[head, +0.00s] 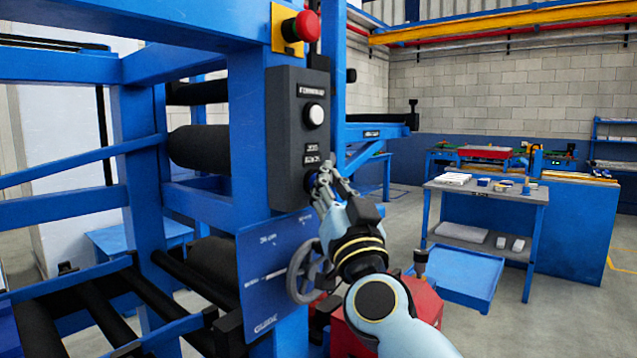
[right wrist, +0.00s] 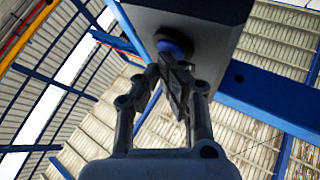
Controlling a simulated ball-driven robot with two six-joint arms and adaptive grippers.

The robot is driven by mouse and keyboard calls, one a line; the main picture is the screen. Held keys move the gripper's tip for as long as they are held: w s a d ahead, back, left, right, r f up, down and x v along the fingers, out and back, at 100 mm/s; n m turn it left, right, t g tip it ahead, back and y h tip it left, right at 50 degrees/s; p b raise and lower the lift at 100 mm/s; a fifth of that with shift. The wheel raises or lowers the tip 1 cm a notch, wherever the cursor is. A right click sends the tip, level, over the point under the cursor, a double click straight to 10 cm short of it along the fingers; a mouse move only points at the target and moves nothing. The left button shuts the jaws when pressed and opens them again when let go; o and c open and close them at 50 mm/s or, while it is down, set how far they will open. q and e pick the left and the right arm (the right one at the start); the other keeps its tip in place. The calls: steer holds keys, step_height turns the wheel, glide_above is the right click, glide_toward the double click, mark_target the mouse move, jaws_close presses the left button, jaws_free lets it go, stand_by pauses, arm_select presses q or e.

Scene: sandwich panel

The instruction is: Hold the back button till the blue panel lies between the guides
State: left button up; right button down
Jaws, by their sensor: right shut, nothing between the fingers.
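A dark control box (head: 289,140) is fixed to the blue post of the machine. Its upper button is white (head: 315,115). A lower blue button (head: 309,182) sits under a label and is mostly hidden by my right gripper (head: 322,181). The blue button also shows in the right wrist view (right wrist: 173,48). My right gripper is shut and empty, with its fingertips at the blue button; whether the button is pressed in I cannot tell. My left gripper is out of view. I cannot make out the blue panel or the guides with certainty.
A red emergency button (head: 303,26) on a yellow plate is above the box. A handwheel (head: 305,271) sits below my right gripper. Black rollers (head: 200,147) are in the blue frame.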

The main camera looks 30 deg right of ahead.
steer(key=shift+s+d+p, duration=0.25)
steer(key=shift+s+p, duration=0.1)
steer(key=shift+s, duration=0.4)
steer(key=s, duration=0.1)
steer(key=s+d+p, duration=0.1)
steer(key=s, duration=0.1)
steer(key=s+d+p, duration=0.1)
steer(key=shift+s, duration=0.35)
stand_by(0.8)
